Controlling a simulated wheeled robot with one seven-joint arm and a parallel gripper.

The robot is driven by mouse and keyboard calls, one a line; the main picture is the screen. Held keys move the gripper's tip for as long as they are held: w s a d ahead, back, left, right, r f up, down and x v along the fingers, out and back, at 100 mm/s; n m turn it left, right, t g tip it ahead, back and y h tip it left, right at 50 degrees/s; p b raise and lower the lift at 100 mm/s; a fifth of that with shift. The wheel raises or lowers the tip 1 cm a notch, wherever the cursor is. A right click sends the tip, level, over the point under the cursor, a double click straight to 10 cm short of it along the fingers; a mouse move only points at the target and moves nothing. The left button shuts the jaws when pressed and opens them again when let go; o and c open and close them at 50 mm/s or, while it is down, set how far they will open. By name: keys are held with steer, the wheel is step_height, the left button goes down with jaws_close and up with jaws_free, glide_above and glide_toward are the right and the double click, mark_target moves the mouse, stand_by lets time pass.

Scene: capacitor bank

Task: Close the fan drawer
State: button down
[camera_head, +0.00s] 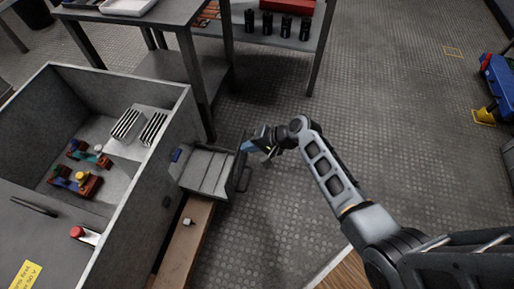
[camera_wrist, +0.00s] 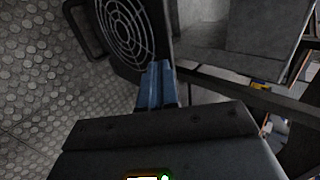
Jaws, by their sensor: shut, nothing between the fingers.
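The fan drawer (camera_head: 205,170) stands pulled out from the right side of the grey cabinet, and its open inside looks empty. Its dark front carries a handle (camera_head: 243,179). In the wrist view the front shows a round fan grille (camera_wrist: 122,25), with the handle (camera_wrist: 82,30) at the left. My gripper (camera_head: 248,147) is at the upper right corner of the drawer front. Its blue fingers (camera_wrist: 158,72) are shut with nothing between them. They overlap the front's edge in the wrist view; I cannot tell if they touch it.
The grey cabinet (camera_head: 180,105) holds coloured parts and two finned blocks. A brown ledge (camera_head: 187,245) with a small white cube runs below the drawer. A table (camera_head: 185,12) and a shelf with black cylinders (camera_head: 286,27) stand behind.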

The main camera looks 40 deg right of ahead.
stand_by(0.3)
steer(key=w+a+b, duration=0.2)
steer(key=w+a, duration=0.6)
steer(key=w, duration=0.3)
steer(key=shift+w+a, duration=0.25)
steer(key=shift+a, duration=0.1)
steer(key=shift+s, duration=0.1)
